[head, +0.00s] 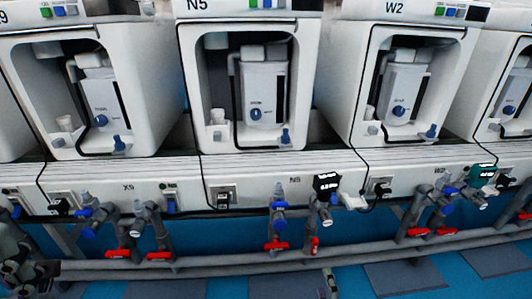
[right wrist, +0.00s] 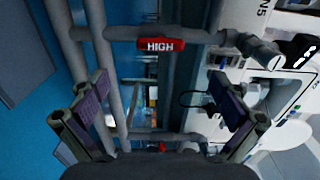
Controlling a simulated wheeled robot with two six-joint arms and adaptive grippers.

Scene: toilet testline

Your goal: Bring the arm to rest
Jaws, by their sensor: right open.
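My right gripper (right wrist: 158,92) is open and empty in the right wrist view, its two fingers with purple pads spread wide. In the head view only a small part of it (head: 328,286) shows at the bottom edge, below the N5 station's pipes. Between and beyond the fingers, the right wrist view shows grey pipes and a red valve handle (right wrist: 160,45) marked HIGH, apart from the fingers. A dark part of what looks like my left gripper (head: 24,270) shows at the lower left of the head view; its jaws cannot be made out.
White test stations such as N5 (head: 195,60) and W2 (head: 400,30) stand in a row. Below them are valves with red handles (head: 276,246) and a long grey horizontal pipe (head: 210,268). The blue floor (head: 385,280) in front shows grey mats.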

